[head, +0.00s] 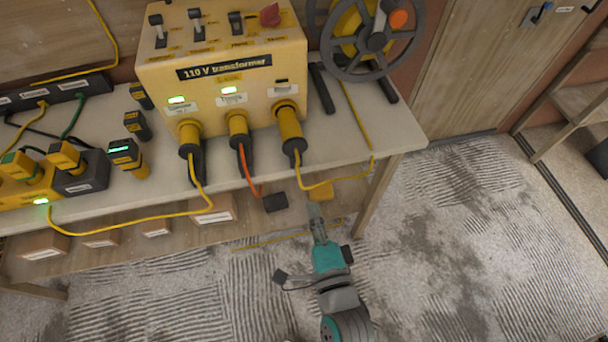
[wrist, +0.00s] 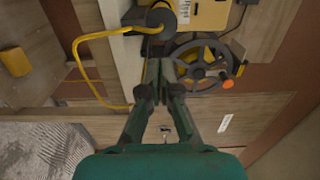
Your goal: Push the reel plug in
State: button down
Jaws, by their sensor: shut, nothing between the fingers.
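The reel plug (head: 289,122), yellow with a dark boot, is at the right-hand socket of the yellow 110 V transformer (head: 222,50). More of its yellow body shows than on the two plugs to its left. The lamp window above it looks dark, while the other two glow green. Its yellow cable runs to the reel (head: 372,40). My gripper (head: 314,212) is in front of the bench, below the plug in the head view. In the wrist view its fingers (wrist: 158,72) are together and empty, pointing toward the plug's dark end (wrist: 160,18); contact cannot be told.
The bench (head: 395,135) carries power strips, chargers and cables on the left. The reel plug's yellow cable (wrist: 82,75) loops left of my fingers. An orange cable (head: 246,170) hangs from the middle plug. Boxes sit on the lower shelf. Floor to the right is clear.

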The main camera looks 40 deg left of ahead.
aim_at(296, 149)
jog(key=x, duration=1.3)
jog(key=shift+w+a, duration=0.25)
jog(key=shift+w, duration=0.05)
jog(key=shift+a, duration=0.1)
jog(key=x, duration=0.5)
